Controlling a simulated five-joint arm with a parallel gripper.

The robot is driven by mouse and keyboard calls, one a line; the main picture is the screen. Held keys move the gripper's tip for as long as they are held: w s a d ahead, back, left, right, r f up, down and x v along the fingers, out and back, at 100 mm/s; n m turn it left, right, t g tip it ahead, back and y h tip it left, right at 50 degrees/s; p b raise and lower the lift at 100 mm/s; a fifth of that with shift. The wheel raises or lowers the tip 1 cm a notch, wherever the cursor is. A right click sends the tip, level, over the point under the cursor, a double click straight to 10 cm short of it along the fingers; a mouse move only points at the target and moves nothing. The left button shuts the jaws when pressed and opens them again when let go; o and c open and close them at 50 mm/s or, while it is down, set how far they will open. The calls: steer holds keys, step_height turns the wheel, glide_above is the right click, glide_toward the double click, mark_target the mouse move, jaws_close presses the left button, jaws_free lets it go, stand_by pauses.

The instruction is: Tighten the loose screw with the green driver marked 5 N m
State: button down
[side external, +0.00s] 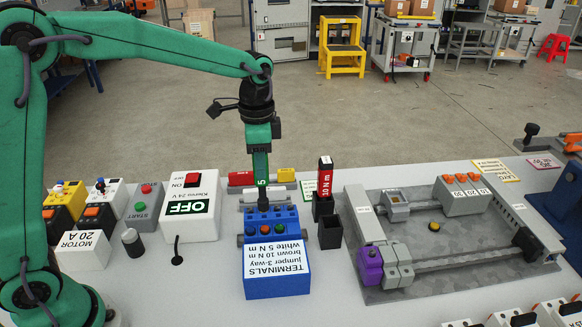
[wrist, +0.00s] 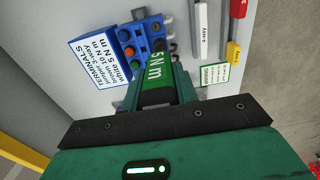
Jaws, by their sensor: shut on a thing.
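My gripper (side external: 262,146) is shut on the green driver (side external: 262,168) and holds it upright over the blue terminal block (side external: 287,212). The driver's dark lower end reaches down to the back part of the block; I cannot tell whether its tip touches a screw. In the wrist view the driver (wrist: 156,72) shows "5 N m" between the fingers, with the block (wrist: 153,28) beyond. Orange and green round parts show on the block. The loose screw cannot be made out. The terminals label (side external: 277,257) reads "brown 10 N m", "jumper 3-way", "white 5 N m".
A red driver marked 10 N m (side external: 325,176) stands in a black holder right of the block. An empty black holder (side external: 330,233) is beside it. A switch box reading OFF (side external: 190,207) stands left. A grey rail plate (side external: 440,232) lies right.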

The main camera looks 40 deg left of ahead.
steer(key=shift+f, duration=0.25)
stand_by(0.7)
steer(key=shift+n, duration=0.6)
steer(key=shift+n, duration=1.1)
steer(key=shift+m, duration=1.1)
steer(key=shift+m, duration=0.3)
steer(key=shift+m, duration=0.9)
